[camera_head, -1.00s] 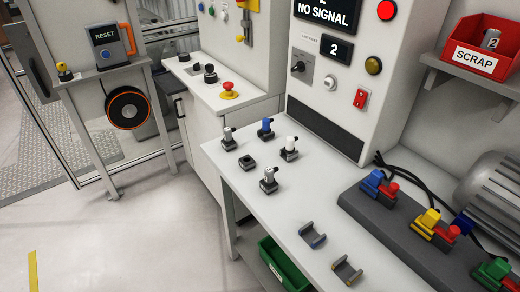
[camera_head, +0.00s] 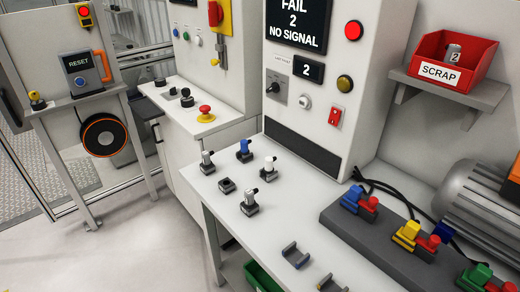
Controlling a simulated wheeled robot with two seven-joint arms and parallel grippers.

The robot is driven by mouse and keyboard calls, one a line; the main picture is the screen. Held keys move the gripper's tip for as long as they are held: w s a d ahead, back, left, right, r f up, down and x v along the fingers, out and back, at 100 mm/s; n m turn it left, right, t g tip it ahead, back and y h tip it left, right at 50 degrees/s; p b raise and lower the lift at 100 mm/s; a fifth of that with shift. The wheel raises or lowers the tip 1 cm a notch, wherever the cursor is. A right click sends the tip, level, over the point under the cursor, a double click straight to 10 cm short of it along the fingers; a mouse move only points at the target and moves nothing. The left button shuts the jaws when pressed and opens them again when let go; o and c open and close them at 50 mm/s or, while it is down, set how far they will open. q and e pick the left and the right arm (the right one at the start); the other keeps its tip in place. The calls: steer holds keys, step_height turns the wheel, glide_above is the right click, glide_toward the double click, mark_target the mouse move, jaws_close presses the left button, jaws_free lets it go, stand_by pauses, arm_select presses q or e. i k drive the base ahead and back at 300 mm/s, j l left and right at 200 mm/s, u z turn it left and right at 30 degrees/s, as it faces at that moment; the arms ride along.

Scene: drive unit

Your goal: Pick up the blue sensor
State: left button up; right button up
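The blue sensor (camera_head: 244,148) stands upright in a dark square holder on the light grey bench (camera_head: 290,195), in the back row. A grey sensor (camera_head: 207,159) stands to its left and a white-topped sensor (camera_head: 269,165) to its right, each in its own holder. Another grey sensor (camera_head: 250,202) stands nearer the front. An empty-looking dark holder (camera_head: 227,185) sits between them. Neither of my grippers is in view.
A panel screen (camera_head: 297,22) reads FAIL 2 NO SIGNAL. A red SCRAP bin (camera_head: 450,60) holding a sensor labelled 2 sits on a shelf. A dark rail (camera_head: 375,240) with coloured connectors lies at right. Two cradles, one here (camera_head: 295,255), lie at the front. A green bin (camera_head: 262,278) is below.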

mark_target(245, 151)
steer(key=i+j+z, duration=0.15)
steer(key=z, duration=0.35)
steer(key=j+z, duration=0.3)
steer(key=z, duration=0.2)
steer(key=i+j+z, duration=0.15)
steer(key=j+z, duration=0.15)
steer(key=j, duration=0.65)
steer(key=j+z, duration=0.3)
steer(key=j, duration=0.65)
steer(key=i+j, duration=0.1)
steer(key=j, duration=1.05)
